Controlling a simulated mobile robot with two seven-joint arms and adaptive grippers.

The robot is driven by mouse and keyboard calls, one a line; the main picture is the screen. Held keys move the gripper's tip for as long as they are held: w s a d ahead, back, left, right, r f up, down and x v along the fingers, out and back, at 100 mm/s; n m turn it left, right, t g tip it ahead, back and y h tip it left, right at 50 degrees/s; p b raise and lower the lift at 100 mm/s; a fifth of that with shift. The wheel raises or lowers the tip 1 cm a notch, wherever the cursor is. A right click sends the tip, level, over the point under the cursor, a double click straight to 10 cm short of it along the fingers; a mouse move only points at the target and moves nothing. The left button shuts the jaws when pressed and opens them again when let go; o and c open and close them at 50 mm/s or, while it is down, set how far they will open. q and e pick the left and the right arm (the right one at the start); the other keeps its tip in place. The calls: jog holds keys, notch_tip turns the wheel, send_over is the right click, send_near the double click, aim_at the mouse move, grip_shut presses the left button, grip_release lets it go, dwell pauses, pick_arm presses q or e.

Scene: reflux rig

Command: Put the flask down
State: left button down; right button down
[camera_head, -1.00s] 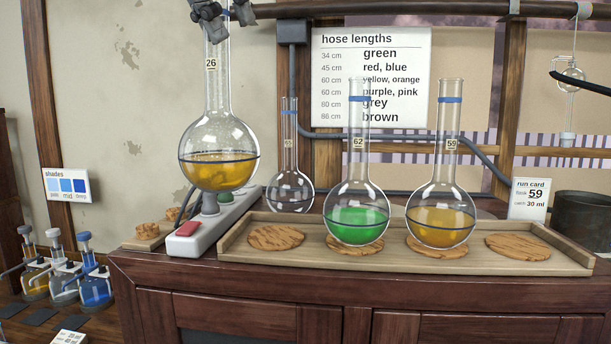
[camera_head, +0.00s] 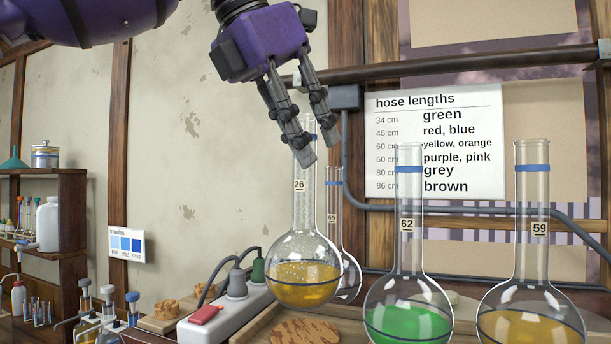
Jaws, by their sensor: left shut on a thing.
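My left gripper (camera_head: 312,150) comes in from the upper left and is shut on the neck of the flask marked 26 (camera_head: 303,283). This flask is round, long-necked and near upright, with amber liquid and a dark line around its bulb. My right gripper is not in view.
The wooden tray (camera_head: 252,326) also holds flask 62 (camera_head: 408,310) with green liquid and flask 59 (camera_head: 533,315) with amber liquid. Flask 65 (camera_head: 346,262) stands behind flask 26, partly hidden. A white power strip (camera_head: 228,312) with plugs lies at the left.

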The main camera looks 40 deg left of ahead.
pick_arm(q)
send_over(304, 225)
jog(key=w, duration=0.1)
jog(key=shift+w+a+f, duration=0.1)
jog(key=shift+a+f, duration=0.1)
jog(key=shift+f, duration=0.85)
jog(key=shift+w+a+f, duration=0.1)
jog(key=shift+a+f, duration=0.1)
jog(key=shift+f, duration=0.8)
jog(key=c, duration=1.5)
grip_release()
jog(key=shift+s+f, duration=0.1)
jog(key=v, duration=1.2)
jog(key=shift+d+p, duration=0.1)
jog(key=shift+p, duration=0.3)
